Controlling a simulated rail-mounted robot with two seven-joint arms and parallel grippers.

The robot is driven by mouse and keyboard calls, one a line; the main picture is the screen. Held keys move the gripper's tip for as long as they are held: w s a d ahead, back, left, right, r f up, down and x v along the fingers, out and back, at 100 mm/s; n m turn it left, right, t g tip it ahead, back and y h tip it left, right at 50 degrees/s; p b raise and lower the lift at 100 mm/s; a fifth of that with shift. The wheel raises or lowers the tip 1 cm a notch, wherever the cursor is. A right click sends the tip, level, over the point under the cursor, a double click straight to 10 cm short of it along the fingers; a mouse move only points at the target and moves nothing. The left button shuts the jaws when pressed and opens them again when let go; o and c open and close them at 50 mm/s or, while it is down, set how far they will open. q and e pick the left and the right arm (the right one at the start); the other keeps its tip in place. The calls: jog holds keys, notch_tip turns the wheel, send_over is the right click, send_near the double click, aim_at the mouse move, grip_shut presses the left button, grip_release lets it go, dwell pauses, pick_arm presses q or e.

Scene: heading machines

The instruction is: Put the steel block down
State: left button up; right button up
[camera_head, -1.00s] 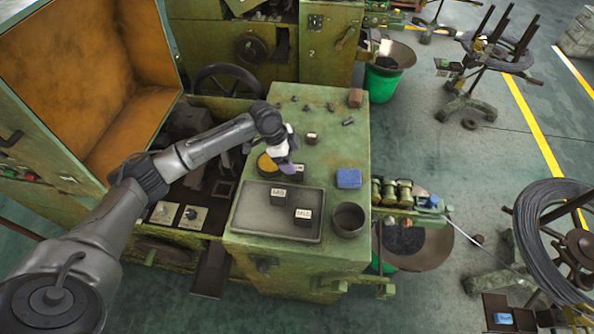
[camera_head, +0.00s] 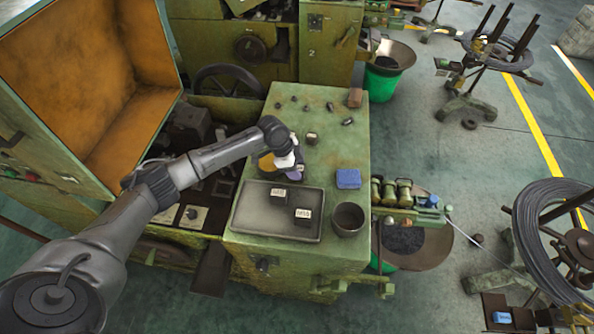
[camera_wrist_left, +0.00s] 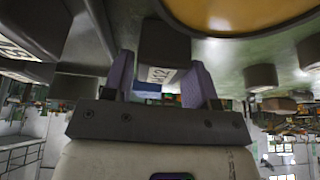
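The steel block (camera_wrist_left: 163,52), dark grey with a white label reading M12, stands between my left gripper's two purple fingers in the left wrist view. That view is upside down, and the block is close to the green bench top. My left gripper (camera_head: 289,160) is low over the bench, just behind the tray; its fingers also show in the left wrist view (camera_wrist_left: 160,78). The fingers are about a block's width apart, and whether they press on the block cannot be told. The head view mostly hides the block. My right gripper is not in view.
A grey tray (camera_head: 245,222) holds two labelled blocks. A yellow disc (camera_head: 266,162) lies close beside the gripper. A blue block (camera_head: 348,179) and a dark cup (camera_head: 349,218) stand to the right. Another labelled block (camera_head: 312,138) and several small parts stand farther back.

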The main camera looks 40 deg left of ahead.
aim_at(303, 168)
pick_arm(q)
grip_shut()
jog(key=shift+r, duration=0.2)
notch_tip(303, 168, up, 4)
jog(key=shift+f, duration=0.1)
jog(key=w+d+r, duration=0.1)
jog(key=d+r, duration=0.6)
jog(key=d, duration=0.4)
jog(key=shift+d+b, duration=0.3)
jog(key=shift+b, duration=0.1)
